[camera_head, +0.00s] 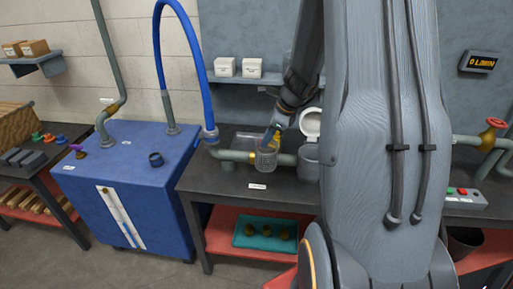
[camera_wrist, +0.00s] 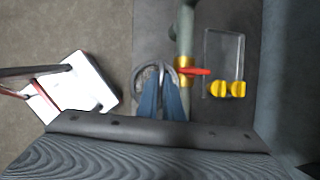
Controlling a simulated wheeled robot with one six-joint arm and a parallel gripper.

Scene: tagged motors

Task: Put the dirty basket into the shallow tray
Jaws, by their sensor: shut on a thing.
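The basket (camera_head: 266,160) is a small grey mesh cup. My gripper (camera_head: 275,138) holds it from above, over the front part of the dark bench and beside the grey-green pipe. In the wrist view the blue fingers (camera_wrist: 161,100) are closed at the basket's round grey rim (camera_wrist: 140,80). The basket's inside and any dirt on it are too small to make out. A shallow teal tray (camera_head: 240,239) lies on the red lower shelf under the bench, with several brass-coloured pieces in it. I cannot tell whether it is the tray meant.
The pipe (camera_head: 234,155) runs along the bench (camera_head: 225,179), with a grey pot (camera_head: 308,163) to the right. The wrist view shows a red valve handle (camera_wrist: 199,72) and a clear tray (camera_wrist: 222,40) with yellow knobs. A blue cabinet (camera_head: 160,205) stands left. My arm hides the bench's right part.

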